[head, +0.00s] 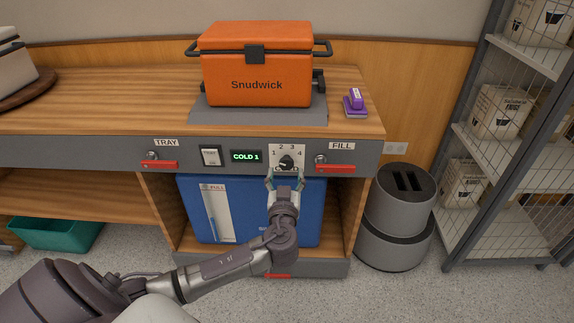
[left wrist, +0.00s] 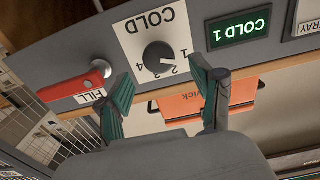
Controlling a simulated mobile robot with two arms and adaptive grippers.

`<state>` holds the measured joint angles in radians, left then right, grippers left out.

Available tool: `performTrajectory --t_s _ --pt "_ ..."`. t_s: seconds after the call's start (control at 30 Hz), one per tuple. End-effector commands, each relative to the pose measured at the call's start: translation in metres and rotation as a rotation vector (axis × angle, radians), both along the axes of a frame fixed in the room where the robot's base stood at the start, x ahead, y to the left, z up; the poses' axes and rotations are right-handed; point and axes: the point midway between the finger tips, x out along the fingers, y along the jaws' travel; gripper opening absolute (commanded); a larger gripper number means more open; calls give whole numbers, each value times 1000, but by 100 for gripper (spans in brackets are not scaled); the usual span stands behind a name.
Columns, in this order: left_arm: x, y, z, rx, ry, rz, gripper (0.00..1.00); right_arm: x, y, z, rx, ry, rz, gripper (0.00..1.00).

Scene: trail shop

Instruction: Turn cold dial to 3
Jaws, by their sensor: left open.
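The cold dial (head: 286,162) is a dark round knob on a white plate with the numbers 1 to 4, set in the grey front panel. In the left wrist view the dial (left wrist: 158,57) appears upside down under the word COLD. The green display (head: 246,156) beside it reads COLD 1; it also shows in the left wrist view (left wrist: 239,27). My left gripper (head: 285,175) is open just in front of the dial. In the left wrist view its fingers (left wrist: 162,80) are spread with the dial seen beyond the gap, apparently not touching it. My right gripper is not in view.
Red handles labelled TRAY (head: 160,164) and FILL (head: 335,167) flank the controls. A switch (head: 211,156) is left of the display. An orange Snudwick cooler (head: 256,65) and purple stamp (head: 355,102) stand on the counter. A blue box (head: 250,210) sits below.

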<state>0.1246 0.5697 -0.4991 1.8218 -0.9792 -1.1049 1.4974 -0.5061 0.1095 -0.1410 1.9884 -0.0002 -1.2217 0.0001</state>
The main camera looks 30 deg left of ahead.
Motion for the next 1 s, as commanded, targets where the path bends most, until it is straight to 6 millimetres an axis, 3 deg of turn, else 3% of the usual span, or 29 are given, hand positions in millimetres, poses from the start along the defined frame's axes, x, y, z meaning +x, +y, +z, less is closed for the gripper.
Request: performTrajectory --t_s 0.1,0.3,0.67,1.0 --pt "18 11 1 1 -2 1 66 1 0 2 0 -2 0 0" --pt "35 21 0 1 1 0 66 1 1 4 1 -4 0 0" --pt "38 23 0 -1 1 -1 65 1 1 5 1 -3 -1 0" --pt "37 23 0 -1 2 -1 8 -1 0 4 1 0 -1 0"
